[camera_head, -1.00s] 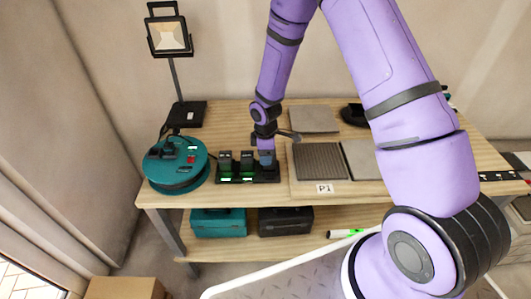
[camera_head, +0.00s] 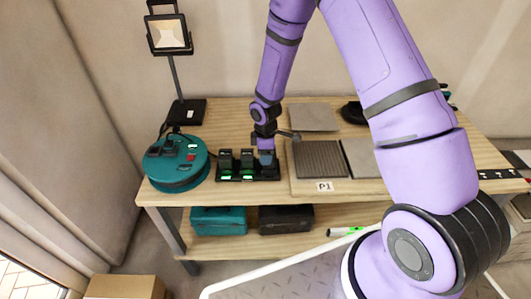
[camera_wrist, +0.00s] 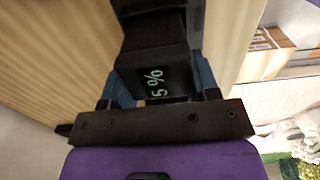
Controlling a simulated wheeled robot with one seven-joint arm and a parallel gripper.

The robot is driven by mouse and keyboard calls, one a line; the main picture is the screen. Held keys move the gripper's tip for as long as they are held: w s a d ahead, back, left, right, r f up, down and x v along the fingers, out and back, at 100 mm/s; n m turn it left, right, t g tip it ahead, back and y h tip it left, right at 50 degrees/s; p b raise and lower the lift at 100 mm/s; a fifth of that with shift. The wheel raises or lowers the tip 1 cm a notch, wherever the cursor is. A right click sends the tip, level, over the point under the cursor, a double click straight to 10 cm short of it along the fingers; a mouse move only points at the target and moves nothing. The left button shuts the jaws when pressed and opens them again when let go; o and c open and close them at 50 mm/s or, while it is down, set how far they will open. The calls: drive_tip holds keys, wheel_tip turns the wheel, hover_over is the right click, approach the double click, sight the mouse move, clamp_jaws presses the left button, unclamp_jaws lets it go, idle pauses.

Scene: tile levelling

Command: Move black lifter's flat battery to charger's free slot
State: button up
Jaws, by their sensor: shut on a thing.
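My gripper (camera_head: 266,156) points down over the right-hand slot of the black charger (camera_head: 262,179) on the bench. It is shut on a dark battery (camera_wrist: 150,72) marked "5 %", seen between the blue fingertips in the wrist view. The battery is at the right-hand slot; I cannot tell whether it is fully seated. Two other dark batteries, a left one (camera_head: 226,162) and a middle one (camera_head: 247,161), stand in the charger with green lights below them. A black object (camera_head: 352,114), possibly the black lifter, is partly hidden behind my arm.
A teal round reel (camera_head: 176,178) stands left of the charger, a work lamp (camera_head: 170,36) behind it. Grey tiles (camera_head: 314,118) lie on a board to the right, beside a "P1" label (camera_head: 324,186). Teal (camera_head: 218,221) and black (camera_head: 286,219) cases sit on the lower shelf.

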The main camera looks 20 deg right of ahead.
drive_tip(key=shift+f, duration=0.7)
idle(0.8)
drive_tip(key=o, duration=1)
wheel_tip(320, 180, up, 11)
drive_tip(key=s+d+r+m+t, duration=0.1)
drive_tip(key=s+d+r+m, duration=0.15)
drive_tip(key=r, duration=0.55)
drive_tip(key=s+d+r+m+t+h, duration=0.1)
drive_tip(key=s+r+m, duration=0.15)
drive_tip(key=r, duration=0.55)
drive_tip(key=s+d+r+m, duration=0.2)
drive_tip(key=s+r, duration=0.2)
drive_tip(key=r, duration=0.4)
drive_tip(key=s+r+m+t, duration=0.1)
drive_tip(key=s+r+m, duration=0.1)
drive_tip(key=s, duration=0.5)
drive_tip(key=s+d+r+m+t, duration=0.1)
drive_tip(key=s+r+m, duration=0.2)
drive_tip(key=s+r, duration=0.2)
drive_tip(key=s+d+r+m+t+y, duration=0.1)
drive_tip(key=s+r, duration=0.3)
drive_tip(key=s, duration=0.4)
drive_tip(key=shift+s+d+m, duration=0.25)
drive_tip(key=shift+s+m, duration=0.05)
drive_tip(key=shift+m, duration=0.4)
